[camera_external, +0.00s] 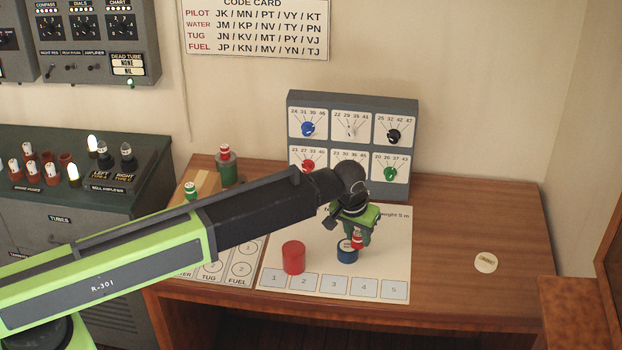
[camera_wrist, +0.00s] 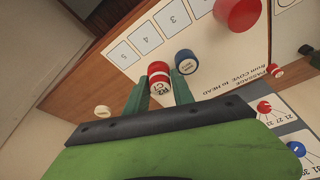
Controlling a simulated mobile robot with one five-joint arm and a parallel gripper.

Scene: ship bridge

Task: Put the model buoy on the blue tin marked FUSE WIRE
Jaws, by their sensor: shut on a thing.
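The model buoy, red with a white band and small lettering, is between the jaws of my gripper (camera_external: 357,238). In the wrist view the buoy (camera_wrist: 160,80) sits between the two green fingers. The blue tin (camera_external: 347,254) stands upright on the white chart sheet. Its pale top label is too small to read. In the external view the buoy overlaps the tin's upper right side; the gap between them cannot be judged there. In the wrist view the blue tin (camera_wrist: 186,64) shows just beyond and to the right of the buoy, apart from it.
A red tin (camera_external: 293,257) stands left of the blue one on the sheet (camera_external: 390,268). A white round tin (camera_external: 486,262) is at the right. A dial panel (camera_external: 353,104) stands behind. Other small buoys (camera_external: 225,152) are at the back left. The desk's right side is mostly clear.

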